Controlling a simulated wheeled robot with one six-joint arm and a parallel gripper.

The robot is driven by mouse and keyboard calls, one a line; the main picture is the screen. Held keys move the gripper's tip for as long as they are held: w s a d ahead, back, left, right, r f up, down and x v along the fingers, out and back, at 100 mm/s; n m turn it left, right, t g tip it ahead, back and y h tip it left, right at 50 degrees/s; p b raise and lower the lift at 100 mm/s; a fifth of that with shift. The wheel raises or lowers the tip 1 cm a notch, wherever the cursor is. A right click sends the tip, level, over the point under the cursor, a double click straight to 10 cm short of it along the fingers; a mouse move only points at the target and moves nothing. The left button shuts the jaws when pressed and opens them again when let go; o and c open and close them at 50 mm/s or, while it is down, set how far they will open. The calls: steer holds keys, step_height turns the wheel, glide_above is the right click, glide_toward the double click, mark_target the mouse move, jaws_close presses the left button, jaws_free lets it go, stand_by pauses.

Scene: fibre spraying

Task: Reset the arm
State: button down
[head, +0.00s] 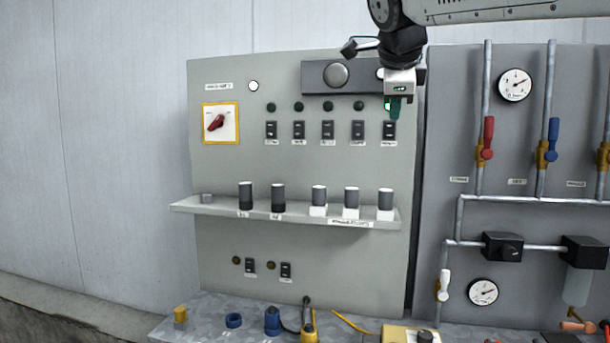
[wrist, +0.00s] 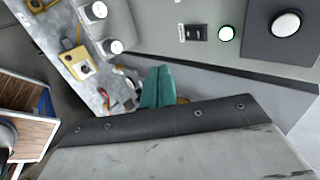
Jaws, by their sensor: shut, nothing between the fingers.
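My gripper (head: 396,107) hangs from my arm at the top right of the grey control panel in the head view. Its teal fingers are together and hold nothing. They overlap the right end of the panel's row of switches and lamps in the picture; I cannot tell whether they touch it. In the wrist view the teal fingers (wrist: 157,88) show closed, above a dark edge strip with bolts.
The grey control panel (head: 300,170) carries a red rotary switch (head: 216,123) and a shelf (head: 290,212) with several dark-capped cylinders. A pipe panel with gauges and valves (head: 486,152) stands at the right. A bench (head: 200,325) with connectors runs below.

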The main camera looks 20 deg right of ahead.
steer(key=s+a+f+n+g+y, duration=0.1)
steer(key=s+a+f+n+g, duration=0.1)
steer(key=s+f+n, duration=0.6)
steer(key=s+a+f+n+g+y, duration=0.2)
steer(key=s+f+n, duration=0.6)
steer(key=f, duration=0.8)
steer(key=s+a+f+n+g+y, duration=0.2)
steer(key=s+a+f+n+g, duration=0.1)
steer(key=s+f+n, duration=0.5)
steer(key=s+a+f, duration=0.1)
steer(key=s+f, duration=0.2)
steer(key=shift+f, duration=0.4)
